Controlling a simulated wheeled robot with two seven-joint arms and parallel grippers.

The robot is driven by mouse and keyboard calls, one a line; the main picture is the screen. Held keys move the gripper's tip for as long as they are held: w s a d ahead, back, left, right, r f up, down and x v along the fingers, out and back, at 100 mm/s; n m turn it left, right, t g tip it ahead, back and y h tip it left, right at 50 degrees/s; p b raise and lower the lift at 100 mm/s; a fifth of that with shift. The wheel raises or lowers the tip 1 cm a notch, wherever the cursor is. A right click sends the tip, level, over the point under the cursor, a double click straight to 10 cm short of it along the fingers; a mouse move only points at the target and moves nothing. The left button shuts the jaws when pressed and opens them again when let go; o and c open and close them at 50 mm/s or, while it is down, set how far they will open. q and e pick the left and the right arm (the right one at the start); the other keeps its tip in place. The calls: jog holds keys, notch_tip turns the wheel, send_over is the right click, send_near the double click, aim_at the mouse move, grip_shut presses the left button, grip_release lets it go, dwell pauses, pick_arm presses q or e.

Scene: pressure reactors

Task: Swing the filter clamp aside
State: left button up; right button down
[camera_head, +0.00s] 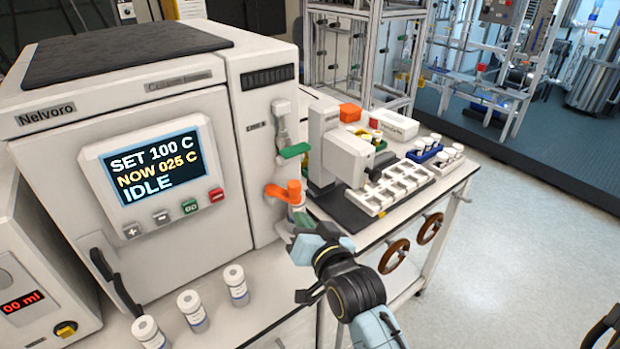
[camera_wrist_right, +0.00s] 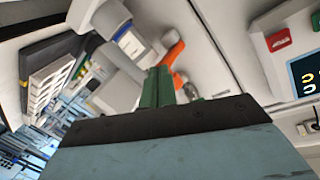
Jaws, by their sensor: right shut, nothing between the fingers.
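An orange lever (camera_head: 284,193) sticks out low on the front column of the white reactor; it shows in the right wrist view (camera_wrist_right: 174,54) just beyond the fingers. A green lever (camera_head: 294,151) sits above it on the same column. No label shows which part is the filter clamp. My right gripper (camera_head: 308,241) is just below and in front of the orange lever, apparently apart from it. In the wrist view its green fingertips (camera_wrist_right: 158,86) are together and empty. The gripper hides the fittings under the lever. My left gripper is not in view.
The reactor (camera_head: 170,245) has a screen reading IDLE. Several white capped bottles (camera_head: 236,284) stand at the bench front. A white and grey device (camera_head: 347,160) and a white rack (camera_head: 385,205) stand right of the lever. Brown handwheels (camera_head: 394,256) project from the bench side.

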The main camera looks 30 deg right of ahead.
jog(key=s+d+r+m+t+y+p, duration=0.15)
jog(key=d+r+m+y+p, duration=0.3)
jog(key=d+m, duration=0.5)
jog(key=w+a+p, duration=0.4)
jog(key=w+a, duration=0.1)
jog(key=w, duration=0.2)
jog(key=shift+f, duration=0.35)
jog(key=shift+a+g, duration=0.1)
jog(key=shift+g, duration=0.15)
